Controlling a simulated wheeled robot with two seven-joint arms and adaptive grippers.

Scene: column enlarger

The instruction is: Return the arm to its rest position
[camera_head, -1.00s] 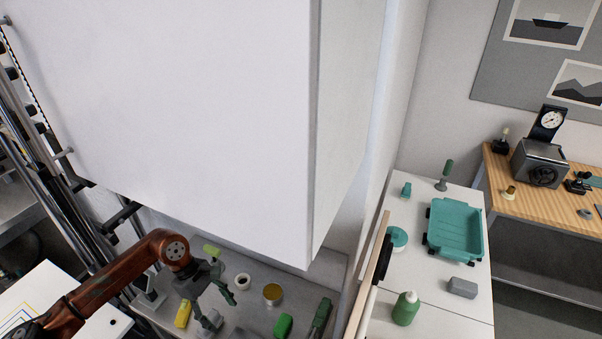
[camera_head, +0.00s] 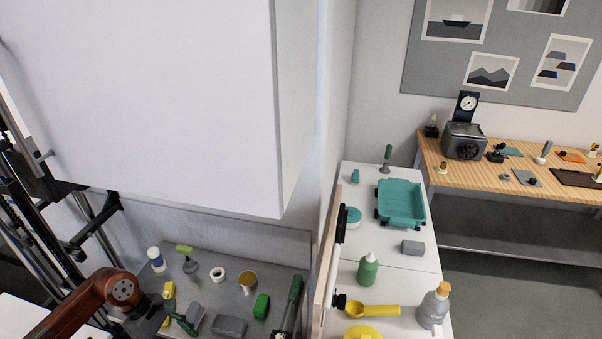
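My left arm, copper-brown, reaches in from the lower left over a grey bench (camera_head: 225,285). My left gripper (camera_head: 187,322) is low in the picture, just left of a dark grey block (camera_head: 230,326). Its fingers look spread, with nothing seen held between them. The bottom edge of the picture is close to it. My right arm and gripper are not in view.
A large white housing (camera_head: 140,100) hangs above the bench. A teal tray (camera_head: 402,204) stands on the right counter.

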